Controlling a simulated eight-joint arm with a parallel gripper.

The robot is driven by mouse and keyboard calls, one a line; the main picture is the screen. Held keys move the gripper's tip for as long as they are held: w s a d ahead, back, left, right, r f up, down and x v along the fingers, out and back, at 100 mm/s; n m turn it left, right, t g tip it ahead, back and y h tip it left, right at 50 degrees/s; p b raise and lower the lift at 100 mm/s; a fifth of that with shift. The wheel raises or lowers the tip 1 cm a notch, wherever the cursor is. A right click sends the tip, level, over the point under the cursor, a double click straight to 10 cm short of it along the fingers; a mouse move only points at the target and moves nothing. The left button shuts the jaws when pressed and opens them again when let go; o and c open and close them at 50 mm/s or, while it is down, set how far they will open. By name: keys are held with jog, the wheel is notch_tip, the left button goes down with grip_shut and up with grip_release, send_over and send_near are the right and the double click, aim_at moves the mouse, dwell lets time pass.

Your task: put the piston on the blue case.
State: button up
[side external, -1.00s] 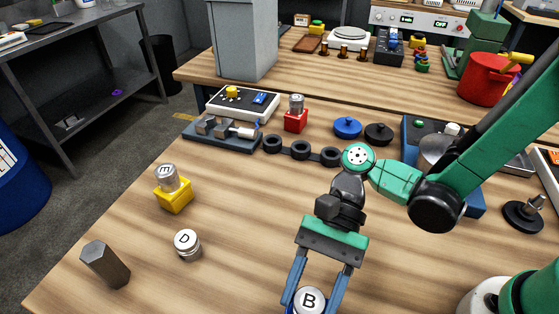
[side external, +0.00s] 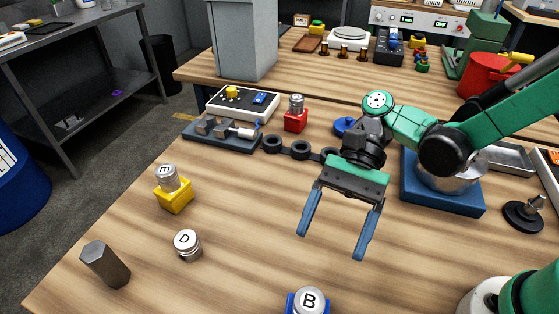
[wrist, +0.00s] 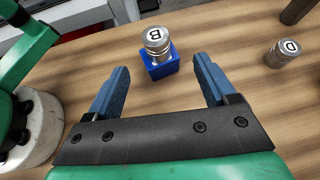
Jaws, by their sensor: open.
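A silver piston marked B (side external: 310,299) sits on the blue case (side external: 291,303) at the front edge of the side view, where the case is mostly cut off. In the wrist view the same piston (wrist: 157,42) stands on top of the blue case (wrist: 160,69), seemingly upright. My gripper (side external: 331,245) is open and empty, raised and behind the case in the side view. Its two blue fingers are apart from both piston and case. A second piston, marked D (side external: 187,246), stands on the bare table to the left.
A piston marked E (side external: 167,178) sits on a yellow case (side external: 174,197). Another piston stands on a red case (side external: 296,121) farther back. A dark hexagonal bar (side external: 104,264) stands at the front left. The table between D and my gripper is clear.

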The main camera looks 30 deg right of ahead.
jog(key=w+d+r+n+t+h, duration=0.2)
jog(key=d+n+t+h, duration=0.2)
jog(key=d+t, duration=0.3)
jog(key=w+d+r+n+t+h, duration=0.2)
jog(key=d+n+t+h, duration=0.3)
jog(key=d, duration=0.5)
jog(key=shift+w+r+n+t+h, duration=0.25)
jog(key=shift+w+n+t, duration=0.4)
jog(key=shift+t, duration=0.45)
